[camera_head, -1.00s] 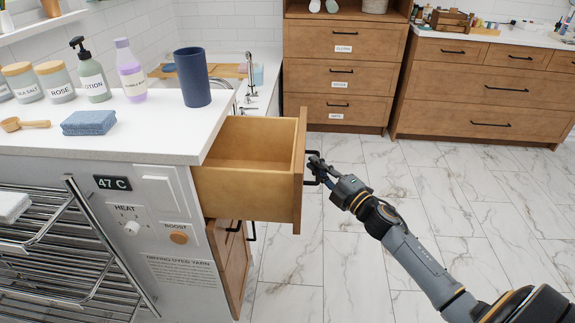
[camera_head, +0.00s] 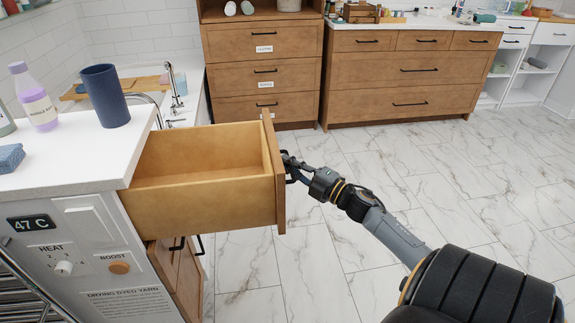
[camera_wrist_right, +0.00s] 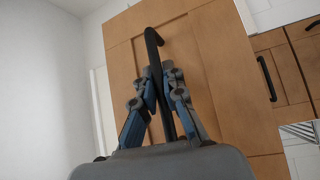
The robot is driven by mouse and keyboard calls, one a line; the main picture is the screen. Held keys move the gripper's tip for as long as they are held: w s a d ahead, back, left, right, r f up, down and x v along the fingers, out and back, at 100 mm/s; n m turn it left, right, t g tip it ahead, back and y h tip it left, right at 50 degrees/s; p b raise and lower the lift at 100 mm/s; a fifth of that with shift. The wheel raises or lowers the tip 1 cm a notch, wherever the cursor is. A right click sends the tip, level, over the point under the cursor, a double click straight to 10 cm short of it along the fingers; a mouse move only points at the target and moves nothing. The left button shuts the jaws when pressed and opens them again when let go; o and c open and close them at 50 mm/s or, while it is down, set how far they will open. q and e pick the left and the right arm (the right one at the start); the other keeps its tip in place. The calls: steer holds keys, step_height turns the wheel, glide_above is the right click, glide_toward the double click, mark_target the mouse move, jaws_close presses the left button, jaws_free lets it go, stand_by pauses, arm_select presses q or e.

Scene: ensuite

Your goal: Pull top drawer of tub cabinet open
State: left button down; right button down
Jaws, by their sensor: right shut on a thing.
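The top drawer (camera_head: 200,205) of the tub cabinet is pulled well out, and its light wood inside is empty. Its wooden front (camera_head: 274,172) also shows close up in the right wrist view (camera_wrist_right: 215,65). My right gripper (camera_head: 290,168) is at the outer face of the drawer front. In the right wrist view my right gripper (camera_wrist_right: 160,100) has its fingers shut around the black bar handle (camera_wrist_right: 153,45). The handle's upper end shows above the fingers. My left gripper is not in view.
The white counter (camera_head: 95,160) above the drawer holds a dark blue cup (camera_head: 105,95), a purple bottle (camera_head: 36,95) and a folded blue cloth (camera_head: 11,157). A lower cabinet door (camera_head: 180,275) stands ajar beneath. The marble floor (camera_head: 450,180) to the right is clear.

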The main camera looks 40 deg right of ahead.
steer(key=c, duration=1.4)
jaws_free()
steer(key=shift+s, duration=0.1)
steer(key=v, duration=1.2)
